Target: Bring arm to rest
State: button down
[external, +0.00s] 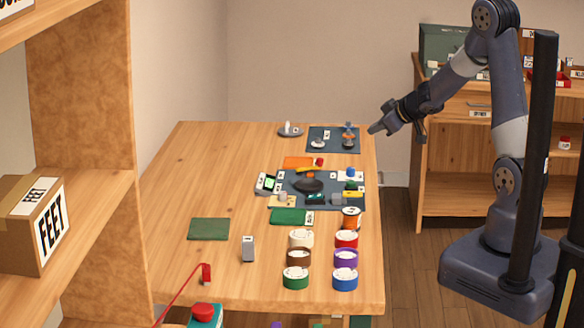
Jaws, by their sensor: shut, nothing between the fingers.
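My arm stands at the right of the external view, its base beside the table's right side. My gripper (376,129) is shut and empty. It points left and slightly down, in the air near the far right edge of the wooden table (190,180). The elbow is bent high, near the top of the picture. The gripper appears apart from everything on the table; its exact height above the edge is hard to tell.
A dark mat (325,205) on the table carries several small parts; a smaller blue mat (315,149) lies behind it. Several coloured round containers (345,279) stand at the front right. Wooden shelves (80,80) rise at left, a cabinet (436,150) behind my arm. The table's left half is mostly clear.

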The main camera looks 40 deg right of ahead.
jog(key=s+d+m+g+h+b, duration=0.1)
jog(key=s+d+m+g+h, duration=0.1)
jog(key=s, duration=1.1)
jog(key=shift+s+d+m+g+h+b, duration=0.15)
jog(key=shift+d+m+g+h+b, duration=0.25)
jog(key=shift+m+h, duration=0.6)
jog(key=shift+a+r, duration=0.1)
dwell(2.0)
